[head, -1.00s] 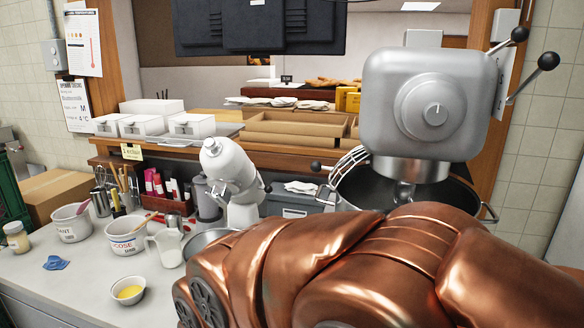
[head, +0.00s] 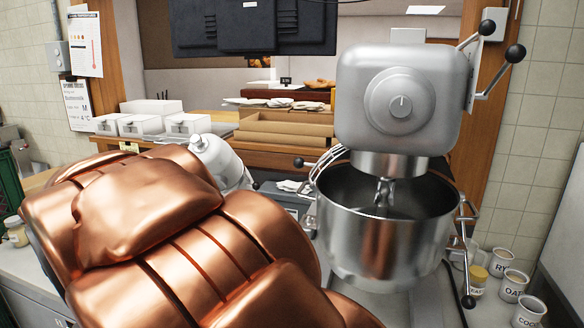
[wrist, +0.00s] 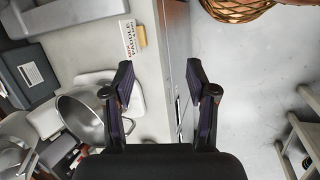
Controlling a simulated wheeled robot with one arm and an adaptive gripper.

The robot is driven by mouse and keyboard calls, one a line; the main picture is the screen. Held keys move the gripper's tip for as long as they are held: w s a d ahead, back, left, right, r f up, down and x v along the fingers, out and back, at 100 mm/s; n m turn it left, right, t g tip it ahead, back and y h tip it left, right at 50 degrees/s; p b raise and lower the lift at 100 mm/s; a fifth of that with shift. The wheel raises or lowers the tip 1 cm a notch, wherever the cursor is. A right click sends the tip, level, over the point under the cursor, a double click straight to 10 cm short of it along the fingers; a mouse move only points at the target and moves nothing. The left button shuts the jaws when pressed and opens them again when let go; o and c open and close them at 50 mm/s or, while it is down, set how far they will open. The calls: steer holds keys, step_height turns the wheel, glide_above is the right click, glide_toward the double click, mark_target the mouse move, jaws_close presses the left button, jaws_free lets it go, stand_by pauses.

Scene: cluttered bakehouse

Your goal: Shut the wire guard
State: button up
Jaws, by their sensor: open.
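The wire guard (head: 327,165) shows in the head view as curved bright wires at the left of the big mixer's bowl. It stands up at the left rim, swung aside, and the bowl's front is uncovered. The steel bowl (head: 375,245) hangs under the grey mixer head (head: 400,100), with a beater inside. My gripper (wrist: 160,82) is open and empty in the wrist view, fingers apart above a counter edge. The guard cannot be made out there. My copper arm fills the lower left of the head view and hides my gripper.
A small white mixer (head: 217,158) stands behind my arm. Labelled mugs (head: 512,284) stand right of the bowl.

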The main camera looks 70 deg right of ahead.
steer(key=w+d+r+g+h+b, duration=0.15)
steer(key=d+r, duration=0.25)
steer(key=d, duration=0.6)
steer(key=w+d+r+g+h, duration=0.25)
steer(key=d+r, duration=0.25)
steer(key=d, duration=0.4)
steer(key=m+g+h+b, duration=0.2)
steer(key=g+h, duration=0.1)
steer(key=g, duration=0.2)
glide_toward(295, 161)
steer(key=x, duration=0.5)
steer(key=p+x, duration=0.1)
steer(key=x, duration=0.4)
steer(key=shift+f+p, duration=0.15)
steer(key=shift+p, duration=0.25)
steer(key=shift+s+d+f, duration=0.25)
steer(key=shift+s+d, duration=0.15)
steer(key=shift+d, duration=0.15)
steer(key=shift+c, duration=0.2)
jaws_close()
